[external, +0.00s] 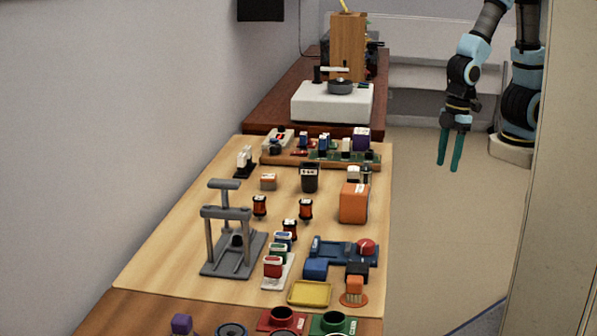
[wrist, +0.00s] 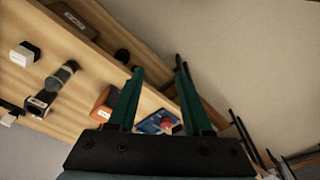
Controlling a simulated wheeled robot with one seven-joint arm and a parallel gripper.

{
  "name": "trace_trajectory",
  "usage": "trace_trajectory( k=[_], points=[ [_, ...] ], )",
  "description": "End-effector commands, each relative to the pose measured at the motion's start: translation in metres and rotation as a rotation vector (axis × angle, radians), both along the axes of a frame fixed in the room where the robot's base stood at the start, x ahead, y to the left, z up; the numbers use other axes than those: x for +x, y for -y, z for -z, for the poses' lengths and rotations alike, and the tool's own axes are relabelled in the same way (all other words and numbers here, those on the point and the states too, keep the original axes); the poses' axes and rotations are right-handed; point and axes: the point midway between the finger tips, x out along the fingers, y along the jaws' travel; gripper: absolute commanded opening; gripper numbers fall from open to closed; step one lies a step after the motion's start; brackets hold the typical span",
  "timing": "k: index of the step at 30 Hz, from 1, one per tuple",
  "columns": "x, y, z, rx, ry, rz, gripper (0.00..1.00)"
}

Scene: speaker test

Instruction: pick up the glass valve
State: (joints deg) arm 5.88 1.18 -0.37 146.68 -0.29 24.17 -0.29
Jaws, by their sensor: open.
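My gripper (external: 449,160) is in the air to the right of the wooden table in the external view, pointing down with its two green fingers apart. In the wrist view my gripper (wrist: 159,68) is open with nothing between the fingers. I cannot pick out the glass valve for certain. A greyish, glassy-looking cylinder with a dark end (wrist: 62,75) lies or stands on the table left of the fingers in the wrist view and may be it. In the external view small black and white items (external: 354,174) stand behind the orange box; their shapes are too small to tell.
The light wooden table (external: 170,240) holds an orange box (external: 354,203), a labelled black cup (external: 310,178), a blue device with a red knob (external: 340,254), a grey press stand (external: 228,235) and a yellow tray (external: 310,293). Open floor lies right of the table.

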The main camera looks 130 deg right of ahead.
Motion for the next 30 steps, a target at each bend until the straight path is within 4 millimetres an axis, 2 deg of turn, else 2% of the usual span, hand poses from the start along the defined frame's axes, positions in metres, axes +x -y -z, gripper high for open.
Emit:
trace_trajectory(
  k=[2, 10, 20, 23, 30],
  points=[
    [0.000, 0.000, 0.000, 0.000, 0.000, 0.000, 0.50],
    [0.000, 0.000, 0.000, 0.000, 0.000, 0.000, 0.79],
    [0.001, 0.000, -0.004, 0.000, 0.003, 0.000, 0.80],
    [0.002, 0.000, -0.014, -0.001, 0.006, 0.000, 0.80],
    [0.002, 0.002, -0.054, -0.004, 0.009, 0.002, 0.80]
  ],
)
